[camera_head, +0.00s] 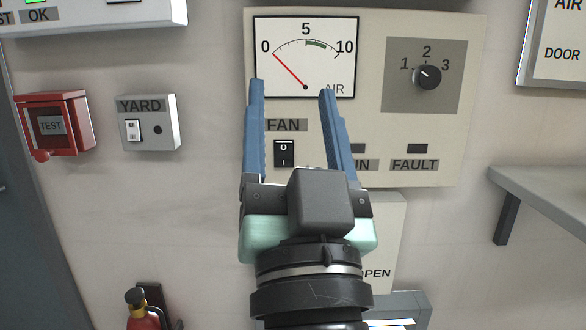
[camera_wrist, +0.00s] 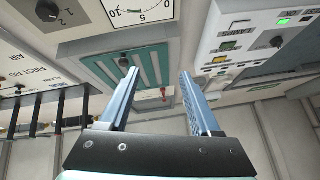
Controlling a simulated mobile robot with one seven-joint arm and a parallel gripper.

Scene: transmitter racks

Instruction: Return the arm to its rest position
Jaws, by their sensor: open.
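My gripper (camera_head: 290,88) is open and empty, its two blue fingers apart and pointing up in the head view. The black FAN switch (camera_head: 284,153) shows between the fingers. In the wrist view my gripper (camera_wrist: 158,75) also shows open with nothing between the fingers. I cannot tell how far the fingertips are from the panel. The rest of my arm is mostly hidden behind the gripper.
A red TEST box (camera_head: 66,124) and a YARD switch box (camera_head: 160,133) are on the wall at left. A rotary knob (camera_head: 428,77) is at right. A grey shelf (camera_head: 545,190) juts out at right. A fire extinguisher (camera_head: 142,312) hangs at lower left.

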